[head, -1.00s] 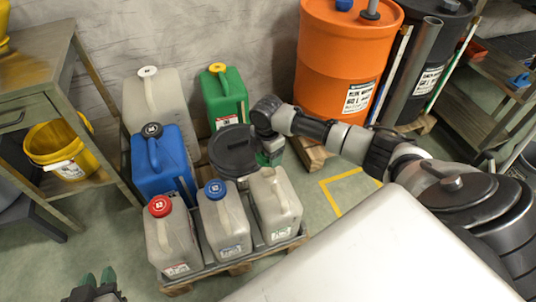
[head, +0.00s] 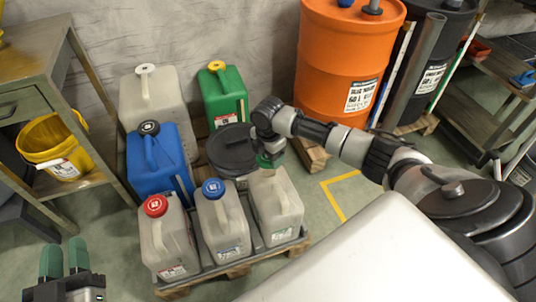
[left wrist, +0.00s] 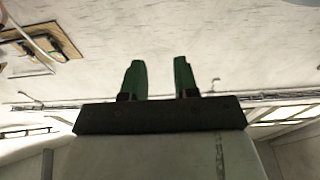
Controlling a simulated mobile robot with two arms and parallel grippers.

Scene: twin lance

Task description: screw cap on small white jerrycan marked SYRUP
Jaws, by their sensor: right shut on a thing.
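Three small white jerrycans stand in the front row of a grey tray. The right one (head: 276,207) shows no cap of its own; its label is too small to read, so I cannot confirm SYRUP. My right gripper (head: 266,163) points down at the top of this can, its green fingers by the neck. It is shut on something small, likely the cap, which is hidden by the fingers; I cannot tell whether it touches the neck. My left gripper (head: 65,262) is at the lower left, empty, its fingers apart; it also shows in the left wrist view (left wrist: 160,80).
The front row's other cans have a red cap (head: 155,206) and a blue cap (head: 213,188). Behind stand a blue can (head: 165,170), a large white can (head: 150,100), a green can (head: 224,100) and a dark lidded container (head: 232,148). An orange drum (head: 345,60) stands behind my right arm.

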